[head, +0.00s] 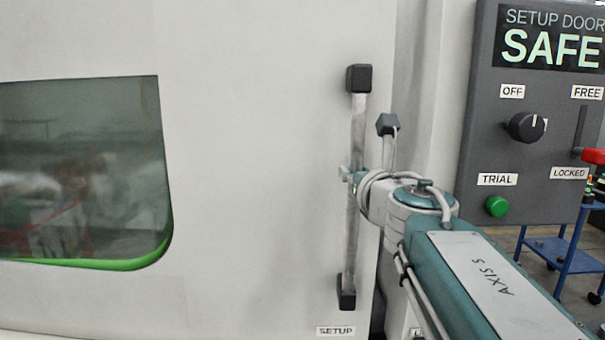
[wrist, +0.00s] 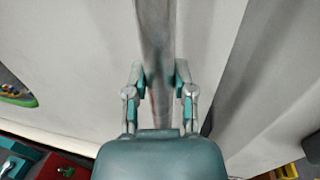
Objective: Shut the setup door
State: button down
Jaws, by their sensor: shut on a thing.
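The setup door (head: 250,200) is a large pale panel with a dark window (head: 80,170) at its left. Its upright handle (head: 357,125) is a grey bar with black end mounts, above a label reading SETUP. My gripper (head: 348,176) is shut around the bar near its middle in the head view. In the wrist view the two fingers (wrist: 160,80) press on both sides of the handle (wrist: 155,35). A dark gap shows low by the door's right edge. My arm hides part of that edge, so I cannot tell how far the door stands open.
A grey control panel (head: 478,140) at right reads SETUP DOOR SAFE. It carries a black knob (head: 527,126), a green button (head: 496,206) marked TRIAL and a red lever (head: 593,156) near LOCKED. A blue cart (head: 570,250) stands behind it.

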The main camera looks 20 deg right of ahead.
aim_at(379, 164)
jog(key=d, duration=0.2)
jog(key=s+d, duration=0.2)
jog(key=d, duration=0.1)
jog(key=shift+s+d, duration=0.1)
jog(key=shift+d, duration=0.2)
jog(key=shift+a, duration=0.1)
jog(key=c, duration=0.6)
grip_release()
jog(key=shift+c, duration=0.2)
jog(key=shift+o, duration=1)
jog(key=shift+d, duration=0.3)
